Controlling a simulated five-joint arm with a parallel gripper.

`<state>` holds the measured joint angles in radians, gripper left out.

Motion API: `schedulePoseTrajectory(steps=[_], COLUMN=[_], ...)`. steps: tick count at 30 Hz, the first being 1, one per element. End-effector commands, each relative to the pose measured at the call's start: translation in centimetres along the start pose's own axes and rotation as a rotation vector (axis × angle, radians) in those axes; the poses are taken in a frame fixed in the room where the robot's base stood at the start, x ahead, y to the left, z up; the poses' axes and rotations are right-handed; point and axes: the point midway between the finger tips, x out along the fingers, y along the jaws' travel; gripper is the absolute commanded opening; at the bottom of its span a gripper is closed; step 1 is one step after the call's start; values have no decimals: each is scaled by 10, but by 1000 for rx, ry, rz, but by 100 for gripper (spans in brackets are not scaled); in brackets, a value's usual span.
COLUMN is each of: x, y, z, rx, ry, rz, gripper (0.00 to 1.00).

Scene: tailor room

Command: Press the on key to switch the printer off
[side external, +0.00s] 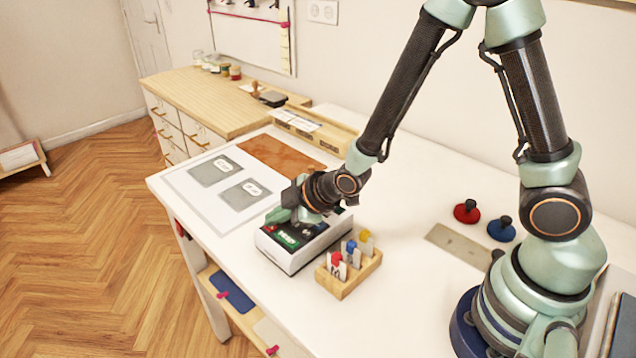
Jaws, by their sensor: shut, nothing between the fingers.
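The printer (291,263) is a small white box with a dark top panel. It stands on the white table, left of the wooden rack. A green lit patch (289,240) and a small red spot show on its top panel. My gripper (290,217) is shut and empty, low over the back left part of the printer's top. I cannot tell whether its tips touch the panel. My gripper and wrist hide part of the panel, and I cannot make out which key is the on key.
A wooden rack (348,279) with red, blue and yellow clips stands close to the printer's right. A mat (190,213) with grey patches lies to the left. Red (466,212) and blue (501,231) knobbed discs lie to the right. The table front is clear.

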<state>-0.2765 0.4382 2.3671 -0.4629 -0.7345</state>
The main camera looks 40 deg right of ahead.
Motion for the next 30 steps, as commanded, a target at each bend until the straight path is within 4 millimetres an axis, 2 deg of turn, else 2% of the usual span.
schedulePoseTrajectory(steps=[30], x=[-14], y=[9], z=[-10], rx=[0], ry=[0], rz=[0], gripper=[0])
